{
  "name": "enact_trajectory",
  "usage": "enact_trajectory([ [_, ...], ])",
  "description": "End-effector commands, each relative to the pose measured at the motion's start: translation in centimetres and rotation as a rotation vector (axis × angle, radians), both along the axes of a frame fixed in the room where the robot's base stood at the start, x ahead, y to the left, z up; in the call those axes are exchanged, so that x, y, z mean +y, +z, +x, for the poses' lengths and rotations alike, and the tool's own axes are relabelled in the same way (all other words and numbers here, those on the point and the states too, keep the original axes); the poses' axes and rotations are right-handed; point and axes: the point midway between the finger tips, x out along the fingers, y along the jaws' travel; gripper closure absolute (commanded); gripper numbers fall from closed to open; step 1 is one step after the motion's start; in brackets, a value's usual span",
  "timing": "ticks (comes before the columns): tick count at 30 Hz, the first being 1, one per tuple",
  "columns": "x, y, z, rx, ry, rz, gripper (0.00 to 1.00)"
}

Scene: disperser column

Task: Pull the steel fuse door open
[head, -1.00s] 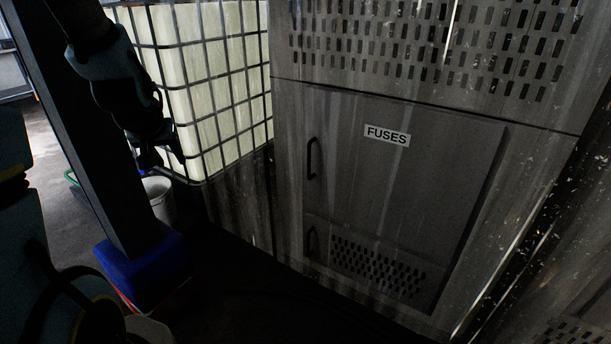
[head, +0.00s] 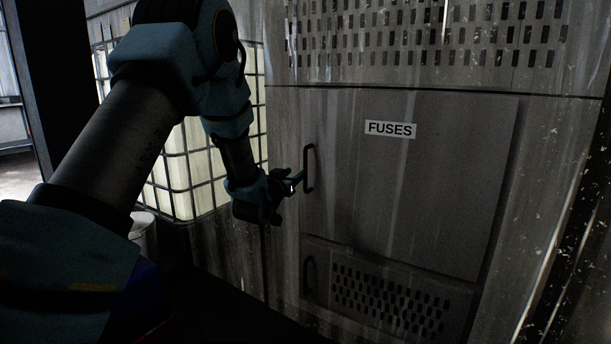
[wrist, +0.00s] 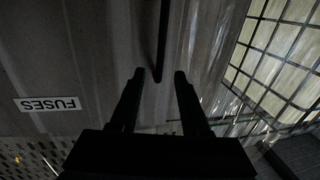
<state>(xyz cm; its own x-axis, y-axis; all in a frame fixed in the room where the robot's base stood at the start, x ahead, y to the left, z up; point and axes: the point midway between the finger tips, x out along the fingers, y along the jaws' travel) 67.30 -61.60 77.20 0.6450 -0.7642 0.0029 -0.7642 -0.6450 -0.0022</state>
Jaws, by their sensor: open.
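The steel fuse door (head: 420,190) carries a white FUSES label (head: 390,130) and sits closed in the grey cabinet front. Its dark vertical bar handle (head: 308,169) is at the door's left edge. My gripper (head: 297,182) is open at the handle's left side, near its lower half. In the wrist view, the handle (wrist: 162,40) runs down between the two finger lines, its end close to the fingertips (wrist: 159,74). I cannot tell whether the fingers touch it. The label also shows upside down in the wrist view (wrist: 47,104).
A lower vented panel (head: 390,300) with its own handle (head: 309,277) sits below the door. A caged white tank (head: 180,165) stands behind my arm at left. A pale bucket (head: 143,232) is on the floor. Perforated panelling (head: 420,45) is above the door.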

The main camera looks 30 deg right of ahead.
Motion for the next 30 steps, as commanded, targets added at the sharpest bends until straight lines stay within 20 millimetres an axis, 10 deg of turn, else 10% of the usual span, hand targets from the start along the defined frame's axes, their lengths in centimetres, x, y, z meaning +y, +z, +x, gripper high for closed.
enact_trajectory([
  [16, -6.7, 0.0, 5.8, 0.001, 0.001, 0.001, 0.54],
  [30, -7.8, 0.1, 6.7, 0.002, 0.002, 0.002, 0.54],
])
